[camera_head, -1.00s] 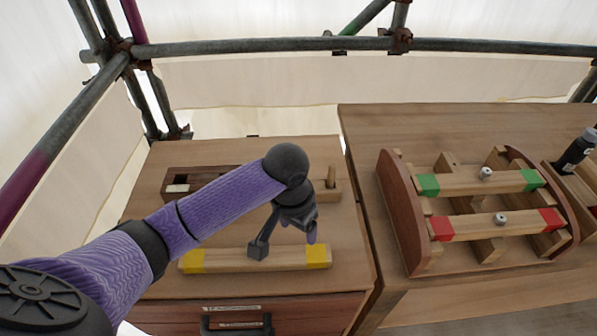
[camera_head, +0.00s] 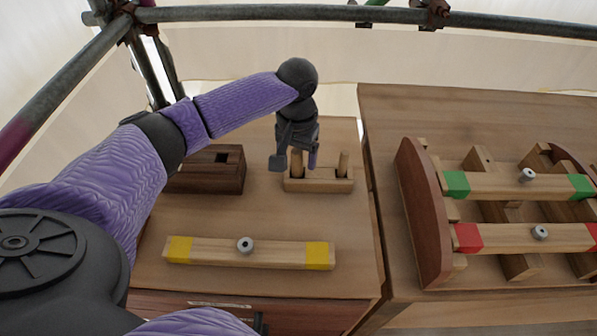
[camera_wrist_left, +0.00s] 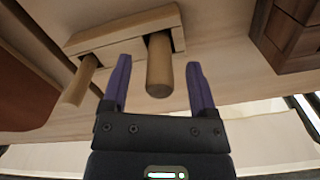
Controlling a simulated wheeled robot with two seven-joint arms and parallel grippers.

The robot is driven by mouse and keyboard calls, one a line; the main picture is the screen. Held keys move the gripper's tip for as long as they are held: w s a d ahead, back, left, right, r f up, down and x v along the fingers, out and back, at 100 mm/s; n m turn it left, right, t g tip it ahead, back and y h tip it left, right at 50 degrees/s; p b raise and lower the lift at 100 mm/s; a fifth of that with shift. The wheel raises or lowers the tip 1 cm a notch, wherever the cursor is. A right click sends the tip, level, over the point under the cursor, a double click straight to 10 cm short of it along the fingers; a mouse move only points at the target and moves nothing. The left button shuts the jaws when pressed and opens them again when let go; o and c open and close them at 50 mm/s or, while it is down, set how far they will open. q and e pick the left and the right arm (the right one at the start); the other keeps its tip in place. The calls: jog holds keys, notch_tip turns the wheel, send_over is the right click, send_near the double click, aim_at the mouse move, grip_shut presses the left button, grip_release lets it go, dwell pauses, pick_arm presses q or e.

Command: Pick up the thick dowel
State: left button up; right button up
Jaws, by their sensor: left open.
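The thick dowel (camera_wrist_left: 159,66) stands upright in a pale wooden block (camera_wrist_left: 110,38), beside a thinner dowel (camera_wrist_left: 80,80). In the head view the block (camera_head: 318,183) is on the left table, with the thick dowel (camera_head: 297,160) at its left and the thin dowel (camera_head: 343,163) at its right. My left gripper (camera_head: 294,161) is open and points down over the block's left end. In the left wrist view its fingers (camera_wrist_left: 160,70) lie on either side of the thick dowel with gaps visible on both sides. My right gripper is not in view.
A dark wooden box (camera_head: 207,172) with a square slot stands left of the block. A yellow-ended beam (camera_head: 212,250) with a metal knob lies nearer. On the right table, a wooden frame (camera_head: 421,215) holds green-ended and red-ended beams. Scaffold tubes run behind.

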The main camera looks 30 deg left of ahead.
pick_arm(q)
grip_shut()
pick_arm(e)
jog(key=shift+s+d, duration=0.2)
